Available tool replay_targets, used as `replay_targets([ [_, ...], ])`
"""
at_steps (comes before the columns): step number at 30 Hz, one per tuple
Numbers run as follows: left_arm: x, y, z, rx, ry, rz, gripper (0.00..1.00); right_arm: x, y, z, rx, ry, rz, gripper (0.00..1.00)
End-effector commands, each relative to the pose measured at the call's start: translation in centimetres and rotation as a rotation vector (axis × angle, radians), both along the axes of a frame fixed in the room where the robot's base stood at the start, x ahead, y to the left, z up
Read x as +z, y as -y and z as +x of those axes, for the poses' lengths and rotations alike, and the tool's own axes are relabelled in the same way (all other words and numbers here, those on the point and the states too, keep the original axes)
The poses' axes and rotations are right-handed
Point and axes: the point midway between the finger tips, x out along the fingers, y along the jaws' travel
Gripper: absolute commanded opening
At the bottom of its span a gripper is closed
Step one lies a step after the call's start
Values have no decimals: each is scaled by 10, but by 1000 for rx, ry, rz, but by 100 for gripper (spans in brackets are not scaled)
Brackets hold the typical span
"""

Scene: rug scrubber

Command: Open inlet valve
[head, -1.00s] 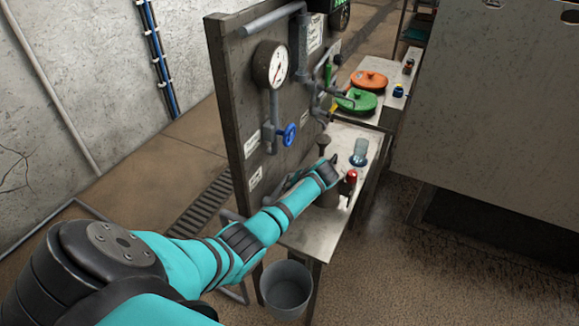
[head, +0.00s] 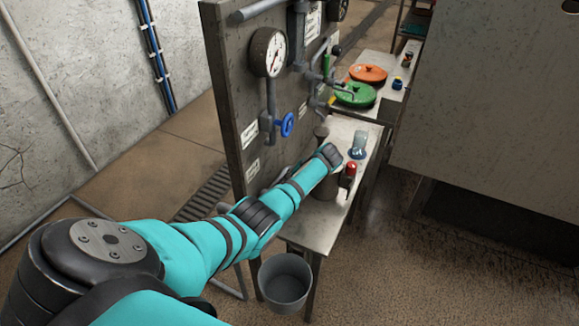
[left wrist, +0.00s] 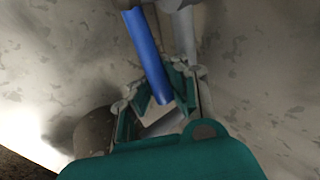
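In the left wrist view my left gripper (left wrist: 155,94) is open. A blue bar, probably part of the handwheel (left wrist: 148,55), runs down between or just in front of its fingers. I cannot tell whether they touch it. My right gripper is not in view.
The narrow metal table holds a red-topped item (head: 351,168) and a bluish glass item (head: 357,146) beside my arm. A grey bucket (head: 285,283) is below the table's near end. A large grey panel stands right.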

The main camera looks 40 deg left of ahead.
Motion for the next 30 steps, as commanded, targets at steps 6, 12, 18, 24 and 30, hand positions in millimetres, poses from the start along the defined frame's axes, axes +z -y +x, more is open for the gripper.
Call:
replay_targets([
  [6, 0, 4, 3, -6, 6, -5, 31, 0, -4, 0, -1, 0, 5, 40],
  [12, 0, 2, 1, -3, 3, -2, 39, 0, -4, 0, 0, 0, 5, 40],
  [18, 3, 3, 1, -2, 4, -1, 39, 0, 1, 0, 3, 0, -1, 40],
  [24, 27, 20, 4, -5, 7, -2, 39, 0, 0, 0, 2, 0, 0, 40],
  [30, 63, 46, 5, -6, 7, -2, 39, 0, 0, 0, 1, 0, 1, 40],
])
